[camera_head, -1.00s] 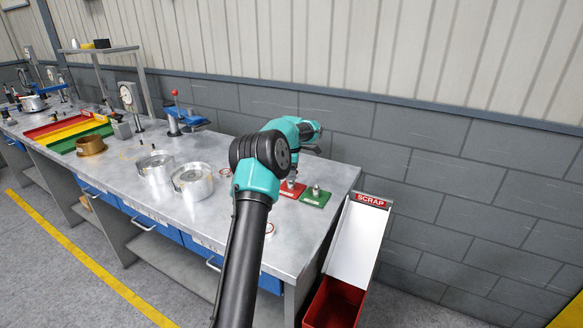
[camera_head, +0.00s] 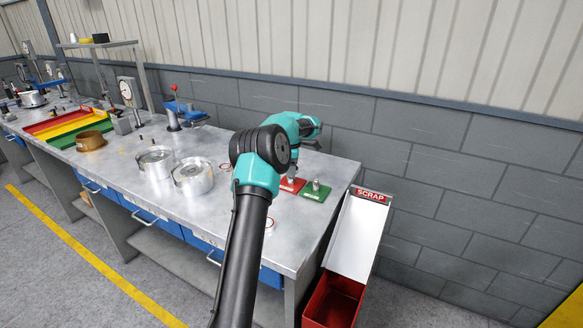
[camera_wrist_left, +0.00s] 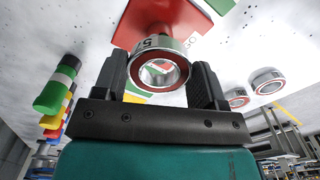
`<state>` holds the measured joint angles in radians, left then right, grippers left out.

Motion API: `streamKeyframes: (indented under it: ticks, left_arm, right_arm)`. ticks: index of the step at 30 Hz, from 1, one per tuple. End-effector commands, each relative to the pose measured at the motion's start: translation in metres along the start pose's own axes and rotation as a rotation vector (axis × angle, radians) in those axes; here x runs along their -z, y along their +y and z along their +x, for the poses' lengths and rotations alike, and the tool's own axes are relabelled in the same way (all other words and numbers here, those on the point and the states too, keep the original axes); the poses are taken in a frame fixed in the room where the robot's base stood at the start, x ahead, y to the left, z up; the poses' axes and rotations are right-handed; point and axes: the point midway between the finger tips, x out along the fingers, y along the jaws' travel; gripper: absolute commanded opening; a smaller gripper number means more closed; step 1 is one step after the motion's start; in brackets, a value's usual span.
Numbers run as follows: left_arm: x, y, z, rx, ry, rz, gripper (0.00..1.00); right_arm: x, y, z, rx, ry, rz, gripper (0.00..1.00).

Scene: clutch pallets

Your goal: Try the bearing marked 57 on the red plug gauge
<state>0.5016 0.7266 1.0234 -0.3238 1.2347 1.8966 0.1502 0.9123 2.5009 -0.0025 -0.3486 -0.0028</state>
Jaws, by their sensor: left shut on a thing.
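My left gripper (camera_wrist_left: 163,75) is shut on a small steel bearing (camera_wrist_left: 150,86). I cannot tell whether the bearing touches the plug. In the head view my own arm hides the bearing and most of the gripper, which is over the red gauge. The right gripper is not in view.
A green gauge (camera_head: 316,191) stands right beside the red one. Two silver cylindrical parts (camera_head: 193,178) and a brown bowl (camera_head: 90,140) are further left. A scrap chute (camera_head: 357,235) with a red bin stands off the bench's right end.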

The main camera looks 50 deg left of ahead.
Motion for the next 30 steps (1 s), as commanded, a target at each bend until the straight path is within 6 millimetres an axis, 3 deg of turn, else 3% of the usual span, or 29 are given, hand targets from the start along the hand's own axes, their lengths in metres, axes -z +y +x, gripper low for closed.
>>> streamKeyframes:
  ticks: [30]
  left_arm:
    - [0.0001, 0.0001, 0.0048, -0.001, 0.0, 0.0, 0.35]
  right_arm:
    - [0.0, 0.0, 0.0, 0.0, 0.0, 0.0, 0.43]
